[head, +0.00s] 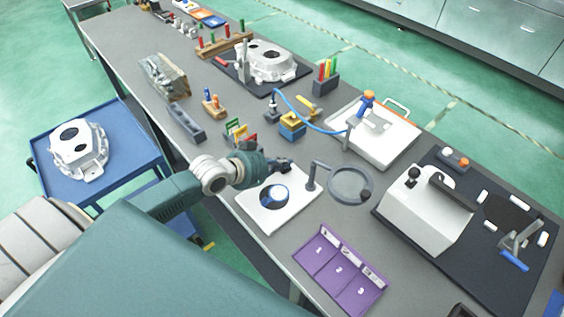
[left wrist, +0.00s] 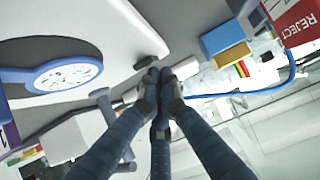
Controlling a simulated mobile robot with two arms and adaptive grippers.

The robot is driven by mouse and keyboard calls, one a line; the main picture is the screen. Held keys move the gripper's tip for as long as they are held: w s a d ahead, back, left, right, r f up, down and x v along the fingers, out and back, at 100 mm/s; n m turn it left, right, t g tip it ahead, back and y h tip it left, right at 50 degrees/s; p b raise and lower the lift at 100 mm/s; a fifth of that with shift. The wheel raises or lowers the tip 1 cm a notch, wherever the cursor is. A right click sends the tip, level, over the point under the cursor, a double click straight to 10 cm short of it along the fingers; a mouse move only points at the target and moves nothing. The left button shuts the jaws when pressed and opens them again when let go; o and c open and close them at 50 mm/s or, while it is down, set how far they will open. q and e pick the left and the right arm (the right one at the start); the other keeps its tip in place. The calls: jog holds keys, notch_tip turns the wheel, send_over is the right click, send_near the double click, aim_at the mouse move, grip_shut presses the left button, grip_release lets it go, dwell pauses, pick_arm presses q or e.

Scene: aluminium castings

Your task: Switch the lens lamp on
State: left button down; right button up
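The lens lamp (head: 350,184) has a grey ring head and a grey post. It stands at the right edge of a white plate, and I see no glow in its ring. The white plate (head: 292,213) has a round opening with a blue-rimmed disc (head: 274,195); the disc also shows in the left wrist view (left wrist: 68,73). My left gripper (head: 284,165) hangs over the plate's far edge, left of the lamp post. In the left wrist view its fingertips (left wrist: 160,77) meet with nothing seen between them. Any lamp switch is too small to tell. My right gripper is out of view.
A purple numbered tray (head: 312,248) lies in front of the lamp. A white machine (head: 425,215) on a dark mat stands to the right. A blue and yellow block (head: 292,125), a blue hose (head: 315,122) and a white tray (head: 385,148) lie behind.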

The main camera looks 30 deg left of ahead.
pick_arm(q)
jog(key=shift+w+d+r, duration=0.1)
jog(key=shift+w+r, duration=0.1)
jog(key=shift+w, duration=0.1)
jog(key=shift+w+d, duration=0.15)
jog(key=shift+w, duration=0.25)
jog(key=shift+r+p, duration=0.6)
jog(key=shift+p, duration=0.05)
jog(key=r+p, duration=0.2)
jog(key=w+r+p, duration=0.1)
jog(key=r+p, duration=0.1)
jog(key=shift+d, duration=0.15)
jog(key=shift+s+a+r+b, duration=0.1)
jog(key=shift+s+a+b, duration=0.1)
jog(key=shift+s+b, duration=0.55)
jog(key=s+a+r+b, duration=0.1)
jog(key=s+r, duration=0.3)
jog(key=r, duration=0.3)
jog(key=shift+a, duration=0.2)
